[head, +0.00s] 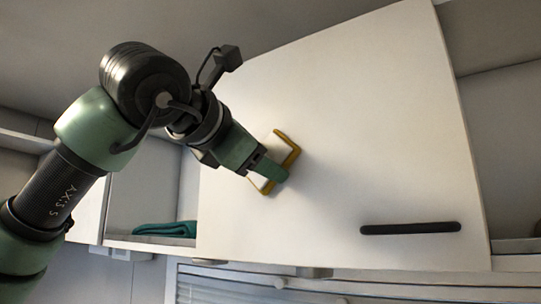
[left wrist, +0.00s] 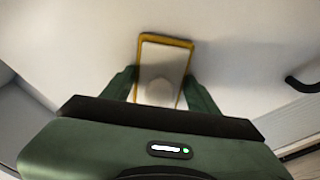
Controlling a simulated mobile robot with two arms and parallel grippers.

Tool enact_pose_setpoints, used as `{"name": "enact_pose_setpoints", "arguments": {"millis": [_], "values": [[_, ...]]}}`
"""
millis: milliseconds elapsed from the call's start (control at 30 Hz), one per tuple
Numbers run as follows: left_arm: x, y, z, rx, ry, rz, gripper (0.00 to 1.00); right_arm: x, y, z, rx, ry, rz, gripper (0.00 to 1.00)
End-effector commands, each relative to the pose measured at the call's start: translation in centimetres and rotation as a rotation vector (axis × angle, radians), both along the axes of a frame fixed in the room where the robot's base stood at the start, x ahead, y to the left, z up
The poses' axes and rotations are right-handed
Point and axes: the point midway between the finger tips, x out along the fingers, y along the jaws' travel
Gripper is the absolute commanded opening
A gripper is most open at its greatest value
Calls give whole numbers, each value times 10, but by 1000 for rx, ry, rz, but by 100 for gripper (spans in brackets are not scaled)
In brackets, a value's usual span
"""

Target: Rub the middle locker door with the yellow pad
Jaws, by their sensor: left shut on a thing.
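The middle locker door (head: 365,130) is a large white panel with a dark bar handle (head: 410,228) near its lower right. My left gripper (head: 270,172) is shut on the yellow pad (head: 289,146), which has a yellow rim and a pale back. The pad lies at the left-centre part of the door, up against or very close to its face; I cannot tell if it touches. In the left wrist view the pad (left wrist: 166,40) sits between the green fingers, with the door (left wrist: 240,45) behind it. The pad's door-facing side is hidden. My right gripper is not in view.
An open locker (head: 150,185) to the left holds a folded teal cloth (head: 166,229). Another open recess (head: 505,130) lies to the right of the door. A slatted panel (head: 230,288) is below. The door face right of the pad is clear.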

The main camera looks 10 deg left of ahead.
Motion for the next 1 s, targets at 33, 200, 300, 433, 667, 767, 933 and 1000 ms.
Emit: {"name": "enact_pose_setpoints", "arguments": {"millis": [33, 200, 300, 433, 667, 767, 933, 1000], "values": [[3, 6, 0, -1, 3, 2, 27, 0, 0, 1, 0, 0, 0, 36], [6, 17, 0, -2, 1, 2, 27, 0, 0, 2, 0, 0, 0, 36], [7, 17, 0, 0, 1, 1, 27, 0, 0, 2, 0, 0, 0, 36], [6, 14, 0, 1, 0, 1, 27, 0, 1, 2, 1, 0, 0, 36], [-2, -4, 0, 3, -1, -2, 27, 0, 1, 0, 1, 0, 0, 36], [-5, -12, 0, 4, -1, 0, 27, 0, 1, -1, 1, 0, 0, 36], [-8, -17, 0, 1, 0, 1, 27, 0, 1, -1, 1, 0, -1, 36], [-8, -19, 0, 1, 0, 0, 27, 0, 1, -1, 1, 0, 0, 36]]}}
